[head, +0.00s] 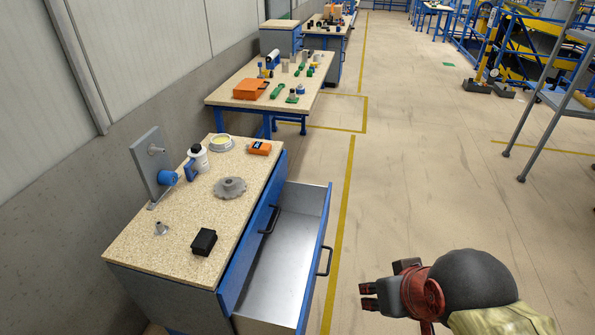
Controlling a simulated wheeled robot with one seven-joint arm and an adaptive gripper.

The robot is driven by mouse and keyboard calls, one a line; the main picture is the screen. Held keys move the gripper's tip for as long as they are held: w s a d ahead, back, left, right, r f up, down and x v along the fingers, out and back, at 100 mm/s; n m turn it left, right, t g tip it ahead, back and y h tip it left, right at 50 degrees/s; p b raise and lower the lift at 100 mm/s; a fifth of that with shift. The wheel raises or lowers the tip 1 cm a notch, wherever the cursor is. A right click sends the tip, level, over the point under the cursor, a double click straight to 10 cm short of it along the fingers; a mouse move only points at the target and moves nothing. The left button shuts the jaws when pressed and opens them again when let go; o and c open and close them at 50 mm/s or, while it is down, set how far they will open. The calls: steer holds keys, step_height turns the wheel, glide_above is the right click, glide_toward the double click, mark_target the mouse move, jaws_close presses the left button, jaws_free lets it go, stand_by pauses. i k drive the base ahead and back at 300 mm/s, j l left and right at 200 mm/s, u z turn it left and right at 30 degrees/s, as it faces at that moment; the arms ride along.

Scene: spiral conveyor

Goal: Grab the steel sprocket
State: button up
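The steel sprocket (230,187) is a grey toothed disc with a raised hub. It lies flat on the speckled top of the near workbench (180,235), around the middle of the bench. My gripper (366,296) is at the lower right, over the floor and to the right of the bench's open drawer. It is well apart from the sprocket. Its fingers point left and a gap shows between them, with nothing seen in it.
The open drawer (295,250) juts out between my gripper and the bench top. Near the sprocket are a black block (204,242), a small metal fitting (161,228), an orange device (259,148), a round dish (220,143) and an upright grey plate (150,165).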

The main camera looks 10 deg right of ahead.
mark_target(229, 188)
steer(key=k+l+u, duration=0.35)
steer(key=l, duration=0.25)
steer(key=i+j, duration=0.2)
steer(key=j, duration=0.2)
steer(key=i+j, duration=0.2)
steer(key=j, duration=0.15)
steer(key=i+j, duration=0.15)
steer(key=j, duration=0.25)
steer(key=i+j, duration=0.2)
steer(key=j, duration=0.15)
steer(key=i+j+z, duration=0.1)
steer(key=j, duration=0.3)
steer(key=i+j, duration=0.45)
steer(key=j, duration=0.35)
steer(key=i+j, duration=0.2)
steer(key=j, duration=0.2)
